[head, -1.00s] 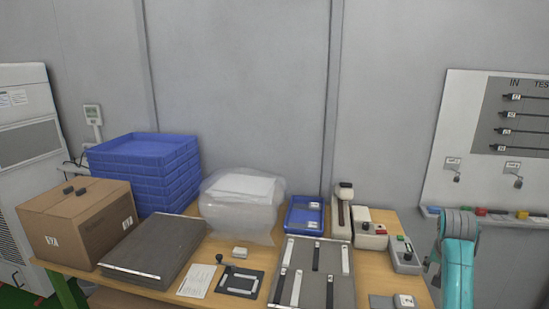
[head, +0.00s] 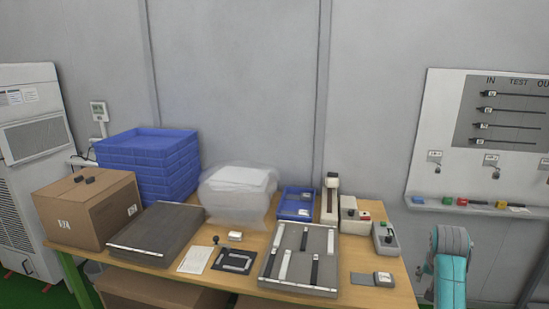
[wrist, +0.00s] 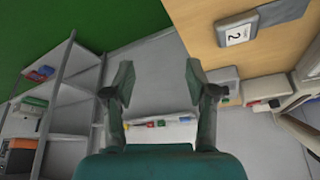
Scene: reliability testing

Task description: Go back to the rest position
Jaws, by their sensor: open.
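My gripper (wrist: 158,85) shows in the wrist view with its two dark green fingers spread apart and nothing between them. It is open and empty, over the grey floor beside the wooden table (wrist: 205,35). In the head view only a teal part of my arm shows, at the lower right beside the table's right end; the gripper is out of that picture.
The table (head: 385,298) holds a cardboard box (head: 110,222), stacked blue trays (head: 150,175), a grey tray with strips (head: 268,275) and small devices (head: 385,240). A whiteboard (head: 425,170) hangs at right. Shelving (wrist: 65,90) stands left in the wrist view.

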